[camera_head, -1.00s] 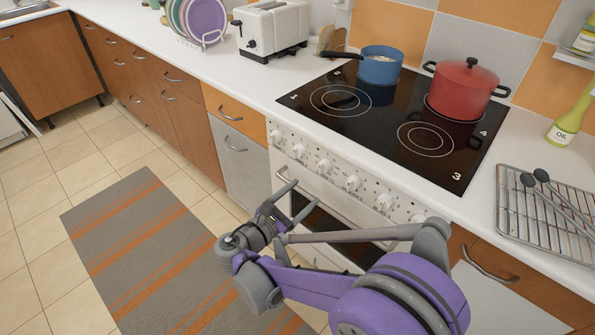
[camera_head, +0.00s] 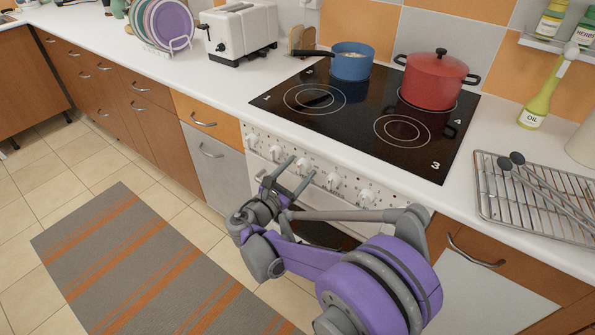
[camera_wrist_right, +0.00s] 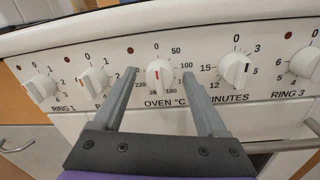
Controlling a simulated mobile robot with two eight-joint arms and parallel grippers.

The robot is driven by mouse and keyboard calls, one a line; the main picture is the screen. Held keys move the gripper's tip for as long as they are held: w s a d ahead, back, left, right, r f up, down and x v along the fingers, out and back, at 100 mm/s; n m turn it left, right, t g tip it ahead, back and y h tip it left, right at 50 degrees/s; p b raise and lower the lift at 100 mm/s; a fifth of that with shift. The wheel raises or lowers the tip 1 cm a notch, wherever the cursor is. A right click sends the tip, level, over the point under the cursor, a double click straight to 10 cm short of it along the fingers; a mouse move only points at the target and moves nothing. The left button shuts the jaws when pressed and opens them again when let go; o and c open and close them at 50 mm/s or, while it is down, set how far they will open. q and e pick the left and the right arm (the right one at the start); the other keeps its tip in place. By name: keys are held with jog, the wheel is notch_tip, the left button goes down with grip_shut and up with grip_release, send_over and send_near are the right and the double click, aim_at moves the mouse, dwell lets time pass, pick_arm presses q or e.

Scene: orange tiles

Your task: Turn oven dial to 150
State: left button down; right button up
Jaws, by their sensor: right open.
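The oven dial (camera_wrist_right: 159,75) is a white knob above the label "OVEN °C" in the right wrist view, with 0 at the top of its scale. Its pointer direction is hard to read. My right gripper (camera_wrist_right: 160,72) is open, with one finger on each side of the dial; contact cannot be told. In the head view my right gripper (camera_head: 303,165) is in front of the white oven's (camera_head: 320,160) knob panel, and partly hides the dial. My left gripper is not in view.
The minutes knob (camera_wrist_right: 236,69) is close right of my fingers, and the ring 2 knob (camera_wrist_right: 93,81) close left. The black hob (camera_head: 340,110) above holds a red pot (camera_head: 434,82) and a blue pan (camera_head: 351,62). A striped rug (camera_head: 130,250) lies on the floor.

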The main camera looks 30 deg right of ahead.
grip_shut()
dwell(0.4)
jog(key=m, duration=0.5)
jog(key=shift+m+p, duration=0.4)
jog(key=m, duration=0.6)
jog(key=shift+f+m+h+p, duration=0.15)
jog(key=shift+m+h+p, duration=0.15)
jog(key=shift+h+p, duration=0.1)
jog(key=m+p, duration=0.1)
jog(key=m, duration=0.5)
jog(key=shift+m+g, duration=0.4)
jog(key=m+p, duration=0.1)
jog(key=m, duration=0.4)
jog(key=shift+f, duration=0.1)
jog(key=shift+m, duration=0.4)
